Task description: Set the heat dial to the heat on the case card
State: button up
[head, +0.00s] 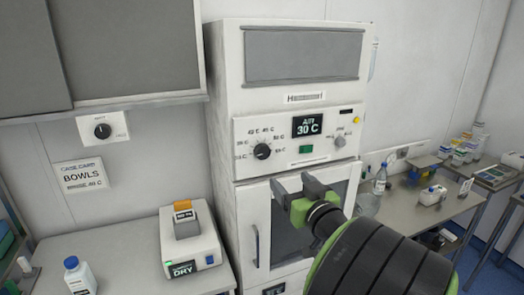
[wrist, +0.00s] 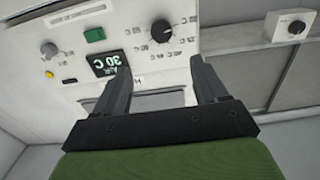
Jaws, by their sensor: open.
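The case card (head: 83,177) is on the wall at left. It reads "BOWLS", with a smaller line below that looks like a heat of 40 C but is hard to read. The black heat dial (head: 262,151) sits on the cabinet's white panel, ringed by small heat labels. Its pointer setting is not clear. The dial also shows in the wrist view (wrist: 161,31), beyond the fingertips. The display (head: 307,126) reads "AIR 30 C". My gripper (head: 292,185) is open and empty, in front of the cabinet, below and right of the dial, apart from it.
A green button (head: 305,149) and a small grey knob (head: 340,141) share the panel. Another black knob (head: 103,131) is on a wall box at left. A boxy device marked "DRY" (head: 190,250) stands on the left bench. The cabinet door handle (head: 256,246) sticks out below.

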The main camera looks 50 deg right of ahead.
aim_at(264, 154)
jog(key=p+x, duration=0.5)
jog(key=x, duration=0.9)
jog(key=shift+w+r, duration=0.15)
jog(key=shift+w, duration=0.25)
jog(key=shift+w+d, duration=0.25)
jog(key=shift+s+a, duration=0.1)
jog(key=shift+c, duration=0.3)
jog(key=shift+f, duration=0.2)
jog(key=c, duration=1)
